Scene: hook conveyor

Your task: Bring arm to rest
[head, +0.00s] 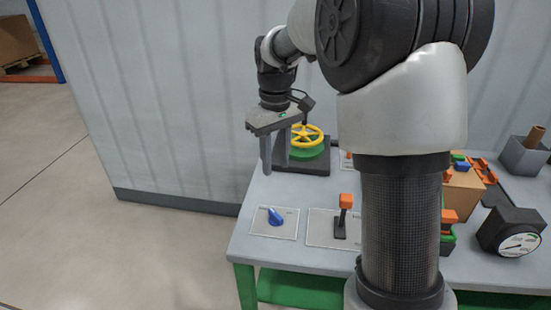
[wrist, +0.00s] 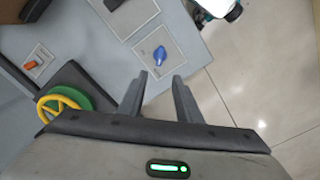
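My gripper (head: 276,153) hangs from my raised arm above the left back part of the grey table (head: 262,252), fingers pointing down. In the wrist view its two fingers (wrist: 162,88) are apart with nothing between them, so it is open and empty. The fingers stand clear of the table controls. A blue knob (head: 274,216) on a pale plate lies in front of and below the gripper; it also shows in the wrist view (wrist: 160,56) beyond the fingertips.
A yellow handwheel (head: 307,136) on a green and dark base stands just right of the gripper. An orange-topped lever (head: 346,201), a cardboard box (head: 463,192) and a round gauge (head: 518,243) are farther right. A corrugated wall (head: 170,90) rises behind. Floor at left is clear.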

